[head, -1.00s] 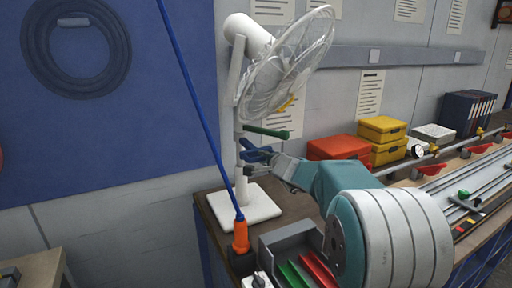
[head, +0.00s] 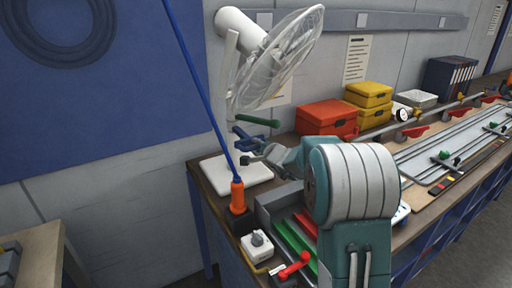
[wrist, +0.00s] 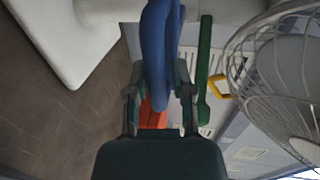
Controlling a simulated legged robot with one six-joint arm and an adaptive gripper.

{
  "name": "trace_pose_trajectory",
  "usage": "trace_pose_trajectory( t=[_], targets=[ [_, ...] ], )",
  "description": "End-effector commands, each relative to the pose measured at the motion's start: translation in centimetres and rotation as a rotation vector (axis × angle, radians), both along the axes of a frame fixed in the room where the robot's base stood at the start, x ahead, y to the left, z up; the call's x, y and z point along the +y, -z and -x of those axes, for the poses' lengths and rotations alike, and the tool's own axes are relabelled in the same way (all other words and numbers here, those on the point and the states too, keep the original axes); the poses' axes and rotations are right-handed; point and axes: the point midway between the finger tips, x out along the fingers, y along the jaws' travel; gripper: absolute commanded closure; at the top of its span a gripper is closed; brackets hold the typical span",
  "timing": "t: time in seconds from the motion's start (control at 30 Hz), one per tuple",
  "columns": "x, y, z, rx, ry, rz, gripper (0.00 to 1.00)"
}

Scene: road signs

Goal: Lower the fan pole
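The white fan (head: 272,58) with its wire cage stands on a pole over a flat white base (head: 236,172) at the bench corner. A green handle (head: 257,120) and, below it, a blue handle (head: 243,138) stick out from the pole. My gripper (head: 256,150) is at the blue handle. In the wrist view the blue handle (wrist: 160,50) fills the gap between the fingers of my gripper (wrist: 160,88), which appear shut on it. The green handle (wrist: 204,75) lies just right of the fingers, apart from them. The fan cage fills the right side there.
A blue rod rises from an orange holder (head: 238,195) in front of the fan. A grey tray (head: 265,208) with green and red strips and a white box with a knob (head: 257,245) are nearby. Red (head: 326,117) and yellow boxes (head: 368,94) stand right of the fan.

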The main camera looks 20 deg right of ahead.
Motion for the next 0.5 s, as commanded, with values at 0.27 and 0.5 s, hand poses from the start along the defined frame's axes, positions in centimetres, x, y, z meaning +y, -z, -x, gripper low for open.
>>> trace_pose_trajectory(
  t=[0.27, 0.5],
  targets=[
    [0.04, -0.07, -0.02, -0.001, -0.001, 0.001, 0.43],
    [-0.22, -0.37, 0.98, -0.001, 0.001, 0.002, 0.43]
  ],
)
